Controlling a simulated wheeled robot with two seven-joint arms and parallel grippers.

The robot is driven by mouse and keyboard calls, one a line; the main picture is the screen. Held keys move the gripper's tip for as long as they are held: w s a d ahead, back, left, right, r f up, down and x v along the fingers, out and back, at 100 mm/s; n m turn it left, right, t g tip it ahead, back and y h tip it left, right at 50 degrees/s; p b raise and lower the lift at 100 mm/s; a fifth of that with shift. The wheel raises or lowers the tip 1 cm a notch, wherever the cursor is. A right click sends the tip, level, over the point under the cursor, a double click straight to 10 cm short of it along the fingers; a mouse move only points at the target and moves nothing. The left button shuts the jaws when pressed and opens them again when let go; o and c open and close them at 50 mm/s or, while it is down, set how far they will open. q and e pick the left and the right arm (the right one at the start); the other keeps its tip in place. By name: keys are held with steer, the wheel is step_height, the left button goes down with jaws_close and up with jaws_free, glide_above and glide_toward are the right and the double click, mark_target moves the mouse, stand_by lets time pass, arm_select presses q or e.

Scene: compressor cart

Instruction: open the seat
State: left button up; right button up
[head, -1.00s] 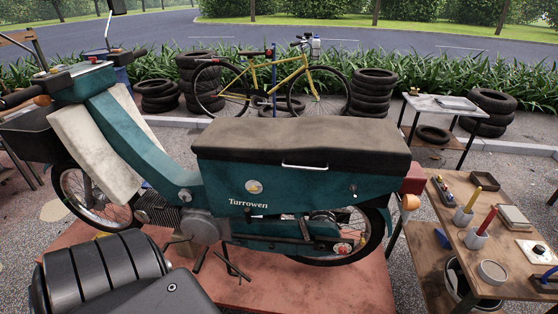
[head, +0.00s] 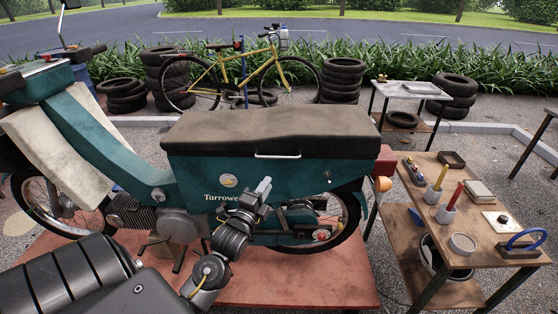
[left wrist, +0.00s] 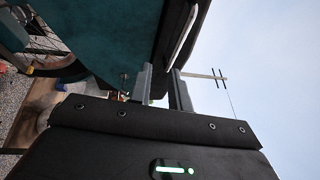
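The moped's dark brown seat (head: 270,128) lies flat on the teal body (head: 300,185), shut. A pale bar handle (head: 277,156) is on its near side; it also shows in the left wrist view (left wrist: 183,38). My left gripper (head: 265,185) is in front of the teal side panel, a little below the handle, pointing up. In the left wrist view its two fingers (left wrist: 162,88) stand apart with nothing between them, and the handle is beyond their tips. The seat's dark underside edge also shows there. My right gripper is not in view.
The moped stands on a red platform (head: 320,285). A wooden bench (head: 430,215) with cups and small tools is at the right, by the moped's rear. A yellow bicycle (head: 245,72) and tyre stacks (head: 343,80) stand behind. Air around the seat top is clear.

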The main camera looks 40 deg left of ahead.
mark_target(279, 158)
arm_select(q)
steer(key=w+r+p, duration=0.1)
steer(key=w, duration=0.1)
steer(key=w+a+r+p, duration=0.1)
steer(key=w, duration=0.2)
steer(key=w+a+r+p, duration=0.1)
steer(key=w+r, duration=0.1)
steer(key=w, duration=0.1)
steer(key=shift+w+a+r, duration=0.1)
steer(key=shift+a, duration=0.05)
steer(key=shift+x, duration=0.85)
jaws_close()
